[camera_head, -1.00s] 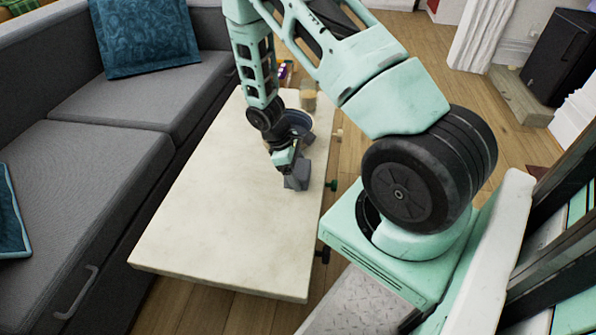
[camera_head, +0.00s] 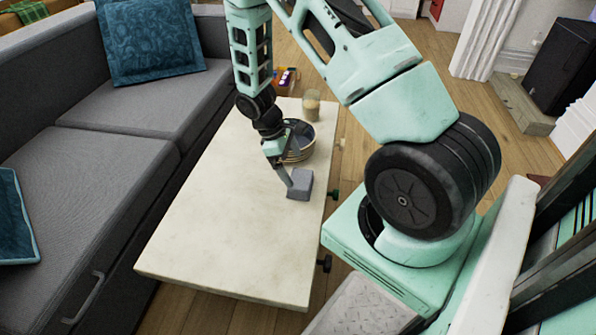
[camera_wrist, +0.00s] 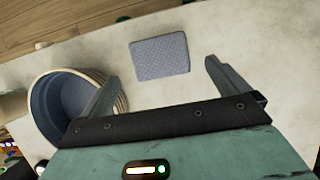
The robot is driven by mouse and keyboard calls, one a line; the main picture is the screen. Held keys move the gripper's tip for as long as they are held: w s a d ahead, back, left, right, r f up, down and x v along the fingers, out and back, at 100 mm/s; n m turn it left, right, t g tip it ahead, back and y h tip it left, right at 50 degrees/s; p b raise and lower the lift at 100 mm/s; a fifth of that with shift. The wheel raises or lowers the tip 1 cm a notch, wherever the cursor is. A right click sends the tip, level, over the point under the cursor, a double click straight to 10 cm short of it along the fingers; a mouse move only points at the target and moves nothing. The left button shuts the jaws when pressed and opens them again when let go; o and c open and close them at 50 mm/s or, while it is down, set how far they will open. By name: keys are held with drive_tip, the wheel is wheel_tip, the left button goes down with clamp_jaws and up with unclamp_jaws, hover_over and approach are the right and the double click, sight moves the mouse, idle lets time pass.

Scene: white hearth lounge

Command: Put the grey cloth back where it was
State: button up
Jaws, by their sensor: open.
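The grey cloth (camera_head: 300,184) lies folded on the pale table (camera_head: 230,225) near its right edge. In the wrist view the cloth (camera_wrist: 160,56) lies flat as a small rectangle, beyond the fingertips and between their lines. My gripper (camera_head: 283,178) is open and empty, just left of the cloth in the head view. In the wrist view the open gripper's fingers (camera_wrist: 162,75) stand wide apart, with nothing between them. Whether a finger touches the cloth is unclear in the head view.
A round basket with a blue-grey inside (camera_head: 298,141) stands behind the cloth; it is beside the left finger in the wrist view (camera_wrist: 72,98). A glass jar (camera_head: 311,104) stands farther back. The near part of the table is clear. A grey sofa (camera_head: 120,135) runs along the left.

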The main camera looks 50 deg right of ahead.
drive_tip(key=s+a+r+t+y, duration=0.2)
drive_tip(key=a+r, duration=1.5)
drive_tip(key=a, duration=0.3)
drive_tip(key=s+a+r+t, duration=0.1)
drive_tip(key=s+a+r, duration=0.3)
drive_tip(key=s, duration=0.3)
drive_tip(key=s+a+r+n+t+y, duration=0.1)
drive_tip(key=s+a+r, duration=0.3)
drive_tip(key=s+a, duration=0.3)
drive_tip(key=shift+s+n+p, duration=0.3)
drive_tip(key=shift+s+p, duration=0.15)
drive_tip(key=shift+s, duration=0.3)
